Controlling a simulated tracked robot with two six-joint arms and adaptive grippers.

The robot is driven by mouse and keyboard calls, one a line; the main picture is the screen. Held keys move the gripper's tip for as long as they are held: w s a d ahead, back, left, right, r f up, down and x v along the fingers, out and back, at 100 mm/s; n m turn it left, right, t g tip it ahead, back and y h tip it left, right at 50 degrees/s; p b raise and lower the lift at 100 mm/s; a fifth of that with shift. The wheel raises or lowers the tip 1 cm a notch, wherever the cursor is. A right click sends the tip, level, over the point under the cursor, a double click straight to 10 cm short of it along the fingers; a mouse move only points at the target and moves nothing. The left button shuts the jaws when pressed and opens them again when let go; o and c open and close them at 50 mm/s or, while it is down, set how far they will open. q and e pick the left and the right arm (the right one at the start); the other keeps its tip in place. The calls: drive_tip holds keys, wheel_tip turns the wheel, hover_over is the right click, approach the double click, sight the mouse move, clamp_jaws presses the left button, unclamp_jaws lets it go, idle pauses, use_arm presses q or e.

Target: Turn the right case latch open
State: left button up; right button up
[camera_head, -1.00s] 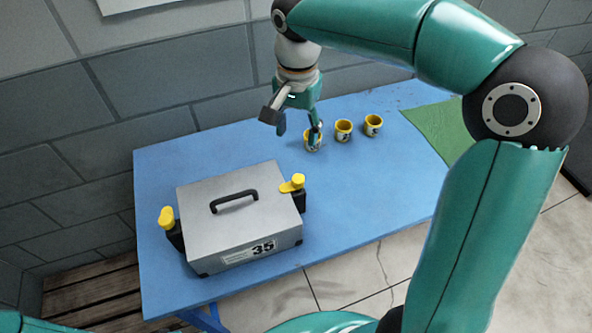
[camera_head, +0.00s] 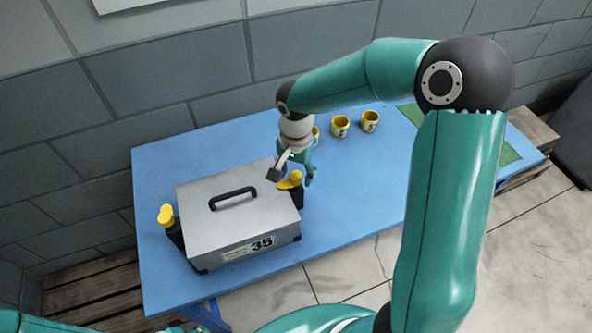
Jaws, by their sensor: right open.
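A grey case (camera_head: 232,221) with a black handle (camera_head: 233,198) and a label reading 35 stands on the blue table. The right case latch (camera_head: 291,180), with a yellow lever on a black body, is on the case's right side. Its lever lies roughly level, pointing left over the lid's edge. The left latch (camera_head: 167,216) has its yellow lever on the case's left side. My right gripper (camera_head: 292,178) is open, with its fingers on either side of the right latch lever; I cannot tell whether they touch it. My left gripper is not in view.
Yellow cups (camera_head: 341,126) stand in a row behind the case; one is partly hidden by my right gripper. A green mat (camera_head: 411,112) lies at the table's right end. The blue table (camera_head: 352,200) is clear right of the case.

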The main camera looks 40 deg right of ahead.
clamp_jaws()
idle(0.3)
drive_tip(key=shift+n+b, duration=0.3)
drive_tip(key=shift+n, duration=0.2)
drive_tip(key=n+b, duration=0.1)
drive_tip(key=n, duration=0.1)
drive_tip(key=shift+n, duration=0.3)
drive_tip(key=n+b, duration=0.1)
drive_tip(key=n, duration=0.3)
drive_tip(key=shift+n, duration=0.3)
drive_tip(key=n, duration=0.4)
drive_tip(key=shift+b, duration=0.3)
drive_tip(key=n, duration=0.5)
drive_tip(key=shift+w+n, duration=0.1)
drive_tip(key=shift+n, duration=0.3)
